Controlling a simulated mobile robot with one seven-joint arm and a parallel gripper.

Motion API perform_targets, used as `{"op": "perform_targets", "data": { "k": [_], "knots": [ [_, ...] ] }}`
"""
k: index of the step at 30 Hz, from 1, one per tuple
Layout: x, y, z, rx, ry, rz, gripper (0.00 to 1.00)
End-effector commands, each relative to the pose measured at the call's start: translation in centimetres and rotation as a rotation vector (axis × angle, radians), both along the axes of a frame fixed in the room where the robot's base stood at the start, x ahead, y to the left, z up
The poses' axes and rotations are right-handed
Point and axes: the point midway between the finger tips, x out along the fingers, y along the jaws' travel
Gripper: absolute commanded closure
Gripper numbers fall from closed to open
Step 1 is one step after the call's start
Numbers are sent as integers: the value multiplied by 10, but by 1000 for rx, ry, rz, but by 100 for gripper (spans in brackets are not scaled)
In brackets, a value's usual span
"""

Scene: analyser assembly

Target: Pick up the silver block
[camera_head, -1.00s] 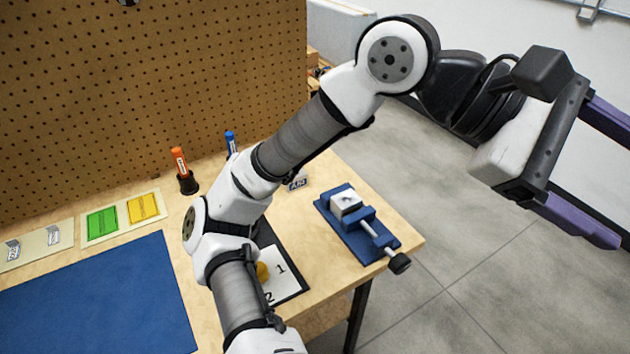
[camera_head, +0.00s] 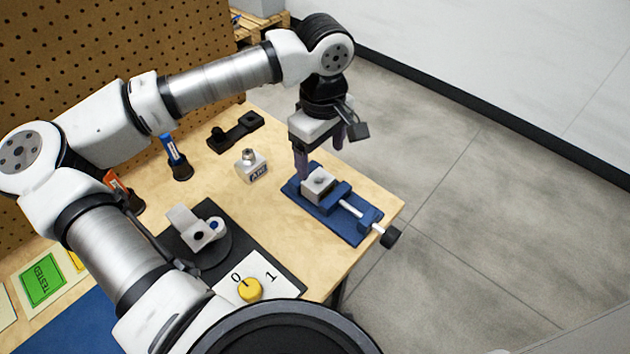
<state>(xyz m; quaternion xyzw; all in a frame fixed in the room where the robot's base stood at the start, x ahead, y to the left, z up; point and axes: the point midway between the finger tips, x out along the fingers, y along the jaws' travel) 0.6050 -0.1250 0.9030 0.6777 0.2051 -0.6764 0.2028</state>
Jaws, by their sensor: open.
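A silver block (camera_head: 318,183) with a dark round hole in its top sits in the blue vise (camera_head: 348,226) near the table's right edge. My gripper (camera_head: 320,162) points down, open and empty, just behind and above this block. Its purple fingers are spread apart; the left one overlaps the block's back corner in view, and I cannot tell whether they touch. A second silvery block (camera_head: 251,169), with a fitting on top and a dark label on its front, stands on the table left of the vise.
A black bracket (camera_head: 236,132) lies behind. A round black stand with a grey part and a yellow knob (camera_head: 250,289) are in front. Bare tabletop lies between knob and vise.

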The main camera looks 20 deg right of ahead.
Motion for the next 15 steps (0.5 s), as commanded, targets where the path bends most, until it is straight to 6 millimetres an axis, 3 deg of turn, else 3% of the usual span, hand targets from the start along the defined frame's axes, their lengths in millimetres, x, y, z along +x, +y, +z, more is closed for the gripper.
{"op": "perform_targets", "data": {
  "k": [4,15],
  "knots": [
    [-1,0,-24,-2,3,0,22],
    [2,2,-59,-4,6,0,22]
  ]
}}
